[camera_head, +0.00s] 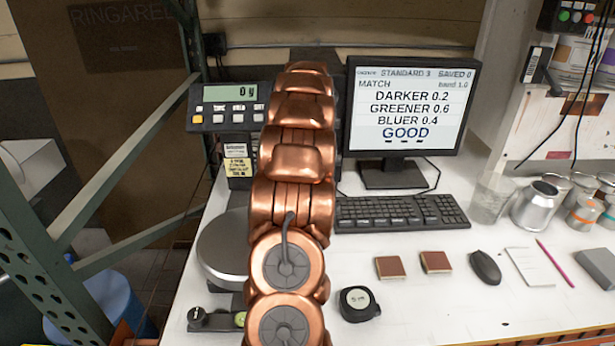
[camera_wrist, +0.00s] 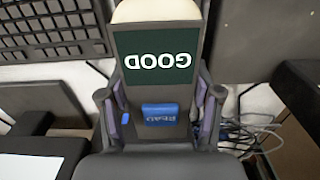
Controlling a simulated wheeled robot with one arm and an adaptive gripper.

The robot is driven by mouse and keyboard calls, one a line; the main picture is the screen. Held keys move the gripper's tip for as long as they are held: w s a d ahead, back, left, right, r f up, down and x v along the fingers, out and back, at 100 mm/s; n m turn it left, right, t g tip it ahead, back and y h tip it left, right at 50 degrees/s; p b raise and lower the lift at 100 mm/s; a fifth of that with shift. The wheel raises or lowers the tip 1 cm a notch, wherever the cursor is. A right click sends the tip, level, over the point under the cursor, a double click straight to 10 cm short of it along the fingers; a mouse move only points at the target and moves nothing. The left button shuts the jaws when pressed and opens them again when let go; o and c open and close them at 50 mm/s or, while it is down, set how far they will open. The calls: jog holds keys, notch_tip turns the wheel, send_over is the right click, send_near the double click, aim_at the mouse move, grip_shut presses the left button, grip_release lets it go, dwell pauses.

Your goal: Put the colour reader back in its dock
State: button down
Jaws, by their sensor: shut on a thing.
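The colour reader (camera_wrist: 157,85) is in my gripper (camera_wrist: 160,98) in the wrist view. It has a pale rounded end, a dark green screen reading GOOD upside down, and a blue READ button. The two fingers are shut on its sides. In the head view my copper arm hides the gripper and the reader. I cannot make out the dock in either view; my arm covers the bench between the scale and the monitor.
The keyboard (camera_head: 400,212) and monitor (camera_head: 408,110) are right of my arm; the keyboard also shows in the wrist view (camera_wrist: 50,28). The scale (camera_head: 222,245) is left. Loose cables (camera_wrist: 245,130) lie beside the gripper. A tape measure (camera_head: 357,304) and mouse (camera_head: 485,267) are nearer the front.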

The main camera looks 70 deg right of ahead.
jog(key=shift+f, duration=0.2)
jog(key=shift+f, duration=0.1)
jog(key=shift+c, duration=1.1)
grip_release()
notch_tip(320, 180, up, 8)
jog(key=shift+r+b, duration=0.1)
jog(key=shift+b, duration=1.05)
jog(key=shift+r, duration=2)
jog(key=shift+s, duration=0.1)
